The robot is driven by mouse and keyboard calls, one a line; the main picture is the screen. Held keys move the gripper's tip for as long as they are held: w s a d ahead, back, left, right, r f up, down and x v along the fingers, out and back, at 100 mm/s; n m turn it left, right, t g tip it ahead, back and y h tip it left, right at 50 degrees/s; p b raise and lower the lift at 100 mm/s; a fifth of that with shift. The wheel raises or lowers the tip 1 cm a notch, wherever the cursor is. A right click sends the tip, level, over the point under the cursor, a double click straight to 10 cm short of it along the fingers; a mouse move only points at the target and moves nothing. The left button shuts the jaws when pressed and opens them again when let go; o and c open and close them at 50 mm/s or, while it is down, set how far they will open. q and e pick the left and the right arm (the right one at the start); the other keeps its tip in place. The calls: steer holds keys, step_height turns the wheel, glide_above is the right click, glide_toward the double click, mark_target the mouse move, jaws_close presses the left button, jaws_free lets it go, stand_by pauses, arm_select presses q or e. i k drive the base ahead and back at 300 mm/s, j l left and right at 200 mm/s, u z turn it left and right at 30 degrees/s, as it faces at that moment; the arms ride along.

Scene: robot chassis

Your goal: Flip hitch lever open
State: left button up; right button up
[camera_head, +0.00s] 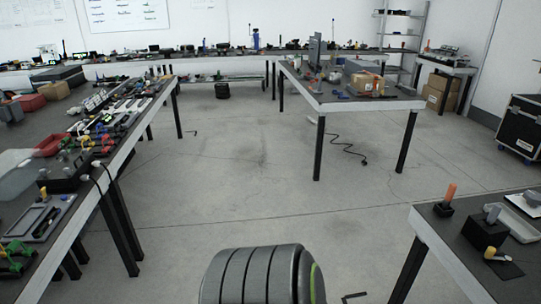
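I cannot pick out a hitch lever for certain. On the near right table, an upright orange handle (450,193) rises from a small black base. Next to it stands a black block (485,232) with a grey rounded piece on top. I cannot tell whether either is the hitch lever, or whether it is open or shut. Neither of my grippers shows in the head view.
The near right table (440,244) has its edge at lower right. A long cluttered table (95,185) runs along the left. A further table (345,105) carries cardboard boxes. A black case (520,125) stands at right. The grey floor (260,170) between is mostly clear; a black cable (345,149) lies there.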

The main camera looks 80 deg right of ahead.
mark_target(489, 255)
steer(key=z, duration=4.4)
